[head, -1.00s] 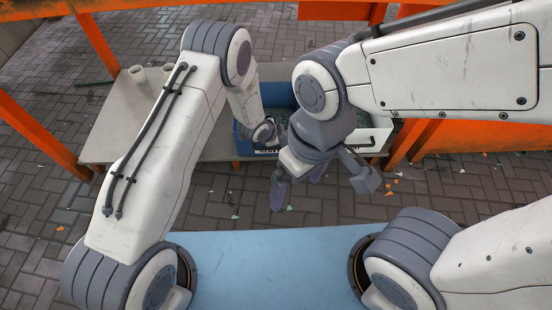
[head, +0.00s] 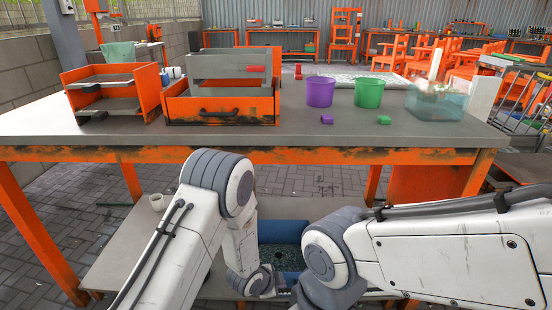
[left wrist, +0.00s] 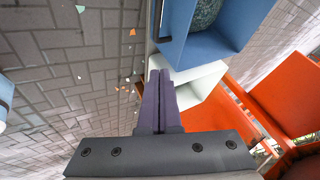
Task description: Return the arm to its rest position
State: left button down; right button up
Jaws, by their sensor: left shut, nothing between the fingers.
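My left gripper (left wrist: 160,76) shows in the left wrist view with its two dark fingers together and nothing between them. It points over a white bin (left wrist: 203,82) and a blue bin (left wrist: 212,48), apparently without touching them. In the head view my left arm comes in from the left, bent downward in front of the workbench, with its gripper out of sight. My right arm comes in from the right and its gripper is below the picture edge.
The grey-topped workbench (head: 390,122) holds a drawer box (head: 222,104), a shelf rack (head: 110,92), a purple bucket (head: 320,92), a green bucket (head: 369,93) and small blocks.

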pick_arm(q)
jog(key=s+a+r+n+g+y, duration=0.1)
jog(key=s+r+n+y, duration=0.15)
jog(key=s+r, duration=0.6)
jog(key=s+a+r+n+g+y, duration=0.15)
jog(key=s+r+n, duration=0.3)
jog(key=r, duration=0.75)
jog(key=s+a+r+n+g, duration=0.1)
jog(key=s+a+r, duration=0.15)
jog(key=s, duration=0.45)
jog(key=s+a+r+n+g, duration=0.1)
jog(key=s+r+g, duration=0.1)
jog(key=s+r, duration=0.35)
notch_tip(320, 180, up, 34)
jog(key=s+p, duration=0.2)
jog(key=p, duration=3.3)
jog(key=shift+s+a+f+n, duration=0.15)
jog(key=shift+a+n, duration=0.1)
jog(key=shift+n, duration=0.05)
